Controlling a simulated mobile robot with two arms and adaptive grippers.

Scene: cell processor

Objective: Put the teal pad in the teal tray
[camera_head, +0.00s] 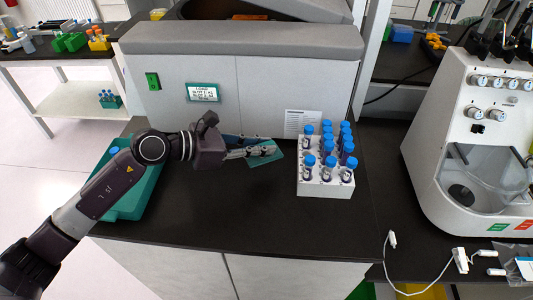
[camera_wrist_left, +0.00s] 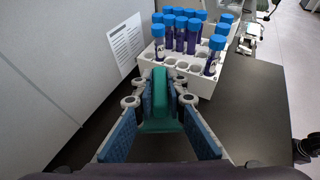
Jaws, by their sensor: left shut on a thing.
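The teal pad (camera_head: 264,157) is at my left gripper (camera_head: 262,149), above the black bench in front of the large grey machine. In the left wrist view the teal pad (camera_wrist_left: 160,92) stands between the two fingers of my left gripper (camera_wrist_left: 160,86), which is shut on it. Its lower part spreads out flat below the fingers. The teal tray (camera_head: 140,198) sits on the bench to the left, partly hidden behind my left arm. My right gripper is not in view.
A white rack (camera_head: 313,187) of blue-capped tubes stands just right of my left gripper; it also shows ahead in the left wrist view (camera_wrist_left: 205,84). The grey machine (camera_head: 245,85) walls off the back. The bench front between tray and rack is clear.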

